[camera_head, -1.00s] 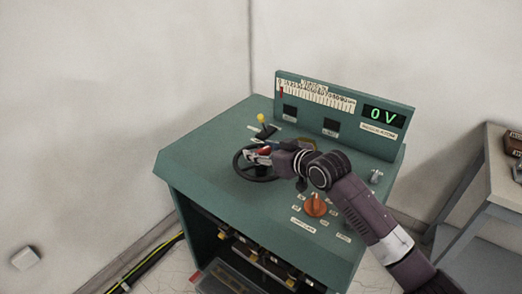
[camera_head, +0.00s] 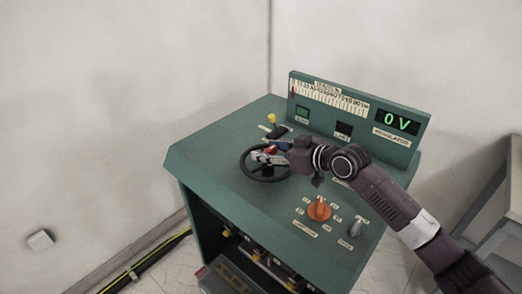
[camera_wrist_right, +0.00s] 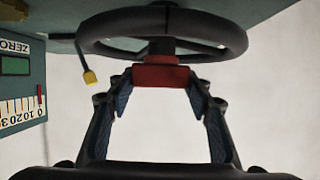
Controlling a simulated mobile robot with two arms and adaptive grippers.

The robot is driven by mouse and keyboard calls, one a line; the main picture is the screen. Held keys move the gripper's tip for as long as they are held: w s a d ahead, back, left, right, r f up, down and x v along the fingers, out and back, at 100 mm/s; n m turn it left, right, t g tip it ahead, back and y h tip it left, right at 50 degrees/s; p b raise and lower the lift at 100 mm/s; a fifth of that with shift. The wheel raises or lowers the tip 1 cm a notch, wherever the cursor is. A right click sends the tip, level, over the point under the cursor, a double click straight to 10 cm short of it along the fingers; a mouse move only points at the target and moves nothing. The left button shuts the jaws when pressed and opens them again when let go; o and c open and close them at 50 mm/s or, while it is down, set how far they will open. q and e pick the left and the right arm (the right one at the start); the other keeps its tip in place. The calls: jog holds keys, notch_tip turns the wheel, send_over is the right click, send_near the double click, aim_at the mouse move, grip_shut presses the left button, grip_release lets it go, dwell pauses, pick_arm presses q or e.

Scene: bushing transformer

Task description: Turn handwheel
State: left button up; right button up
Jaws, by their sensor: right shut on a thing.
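The handwheel (camera_head: 262,180) is a black ring lying flat on top of the green console. My right gripper (camera_head: 268,155) reaches over it from the right, with a red piece at the wheel's middle by its fingertips. In the right wrist view the wheel (camera_wrist_right: 205,24) hangs upside down at the top. There my right gripper (camera_wrist_right: 160,82) has one finger on each side of the red hub piece (camera_wrist_right: 160,76) and is shut on it. The voltage display (camera_head: 397,122) reads 0 V. My left gripper is not in view.
A yellow-tipped lever (camera_head: 272,118) stands just behind the wheel. An orange knob (camera_head: 319,208) and a grey switch (camera_head: 358,226) are to the right, below my arm. The scale panel (camera_head: 330,98) rises at the back. A grey table (camera_head: 497,205) stands at right.

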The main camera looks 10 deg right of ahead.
jog(key=shift+f, duration=0.1)
jog(key=o, duration=1.7)
jog(key=shift+s+d, duration=0.15)
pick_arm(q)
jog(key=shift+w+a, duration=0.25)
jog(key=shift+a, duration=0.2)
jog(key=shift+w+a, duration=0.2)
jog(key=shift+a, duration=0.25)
pick_arm(e)
jog(key=shift+v, duration=5.9)
